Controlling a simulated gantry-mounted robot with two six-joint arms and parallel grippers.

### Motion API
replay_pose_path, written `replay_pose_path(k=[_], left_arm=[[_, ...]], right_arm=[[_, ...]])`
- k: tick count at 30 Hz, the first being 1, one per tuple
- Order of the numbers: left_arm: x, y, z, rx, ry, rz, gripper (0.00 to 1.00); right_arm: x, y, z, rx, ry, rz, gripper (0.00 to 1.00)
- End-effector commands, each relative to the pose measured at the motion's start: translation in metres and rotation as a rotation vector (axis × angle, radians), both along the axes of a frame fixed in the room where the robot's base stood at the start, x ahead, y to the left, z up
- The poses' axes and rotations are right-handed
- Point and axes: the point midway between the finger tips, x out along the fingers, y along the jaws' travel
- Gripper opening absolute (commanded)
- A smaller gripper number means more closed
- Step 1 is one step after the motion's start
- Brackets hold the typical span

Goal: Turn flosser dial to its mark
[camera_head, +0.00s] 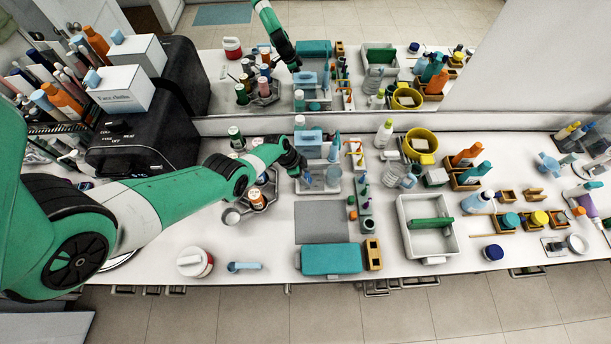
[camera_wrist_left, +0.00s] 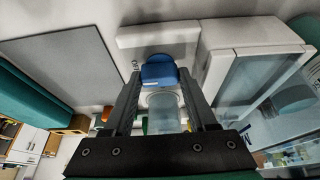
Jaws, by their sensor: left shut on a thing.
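The flosser dial is a blue knob (camera_wrist_left: 159,74) in the left wrist view, set against a white housing (camera_wrist_left: 160,32). My left gripper (camera_wrist_left: 160,82) has a finger on each side of the knob and is shut on it. My right gripper is not in view.
A grey mat (camera_head: 321,222) and a teal case (camera_head: 332,259) lie in front of the flosser. A hexagonal holder with bottles (camera_head: 258,197) stands to the left. A mirror is behind.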

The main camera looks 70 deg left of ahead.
Motion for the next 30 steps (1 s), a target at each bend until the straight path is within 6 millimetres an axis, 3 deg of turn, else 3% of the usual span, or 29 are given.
replay_pose_path(k=[4, 5, 9, 22, 30], left_arm=[[0.000, 0.000, 0.000, 0.002, 0.000, 0.000, 0.02], [0.000, 0.000, 0.000, 0.002, 0.000, 0.000, 0.63], [0.000, 0.000, 0.000, 0.001, 0.001, 0.000, 0.88], [0.000, 0.000, -0.001, 0.002, 0.000, 0.048, 0.88], [-0.001, -0.004, 0.002, 0.003, 0.000, 0.341, 0.88]], right_arm=[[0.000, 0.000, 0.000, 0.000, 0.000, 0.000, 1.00], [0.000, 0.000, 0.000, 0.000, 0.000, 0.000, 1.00], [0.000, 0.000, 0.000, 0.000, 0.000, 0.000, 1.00], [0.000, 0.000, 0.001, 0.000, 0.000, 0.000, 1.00], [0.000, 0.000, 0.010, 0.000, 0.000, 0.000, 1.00]])
